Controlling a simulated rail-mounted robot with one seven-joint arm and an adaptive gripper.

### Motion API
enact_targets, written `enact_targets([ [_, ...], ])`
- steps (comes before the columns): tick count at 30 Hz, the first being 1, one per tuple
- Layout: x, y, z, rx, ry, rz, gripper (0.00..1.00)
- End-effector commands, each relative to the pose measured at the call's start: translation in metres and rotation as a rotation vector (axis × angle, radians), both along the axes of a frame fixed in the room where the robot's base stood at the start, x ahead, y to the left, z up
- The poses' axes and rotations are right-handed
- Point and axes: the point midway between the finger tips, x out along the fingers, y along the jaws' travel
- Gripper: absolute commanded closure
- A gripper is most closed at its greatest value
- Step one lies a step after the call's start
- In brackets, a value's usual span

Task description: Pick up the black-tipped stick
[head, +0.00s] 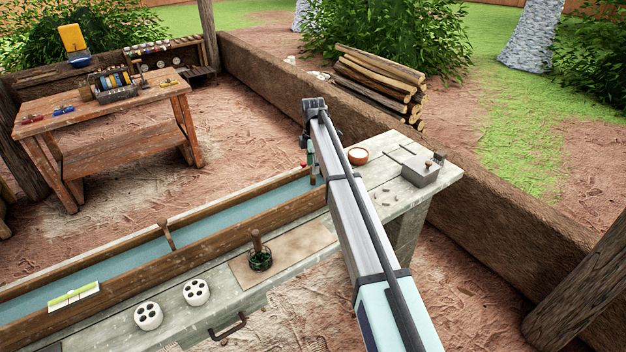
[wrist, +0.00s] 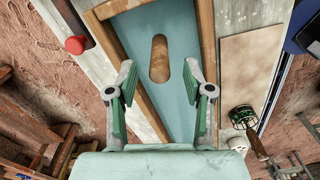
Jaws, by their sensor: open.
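My gripper (wrist: 160,85) is open and empty above the blue-bottomed wooden trough (wrist: 180,25), its two green-padded fingers spread apart. In the head view my arm hides most of it. No black tip shows clearly on any stick.
An oblong wooden piece (wrist: 159,58) lies between the fingers in the wrist view; a red knob (wrist: 75,45) is at upper left. The bench holds a tan board (head: 300,247), two white holed cups (head: 148,316), a bowl (head: 358,156) and a grey box (head: 421,174).

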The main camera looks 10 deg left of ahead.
Motion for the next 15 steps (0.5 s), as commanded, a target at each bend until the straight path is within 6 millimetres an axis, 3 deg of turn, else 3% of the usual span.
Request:
enact_targets([
  [10, 0.000, 0.000, -0.017, 0.000, 0.001, 0.000, 0.49],
  [15, 0.000, 0.000, -0.036, -0.001, 0.002, 0.000, 0.49],
])
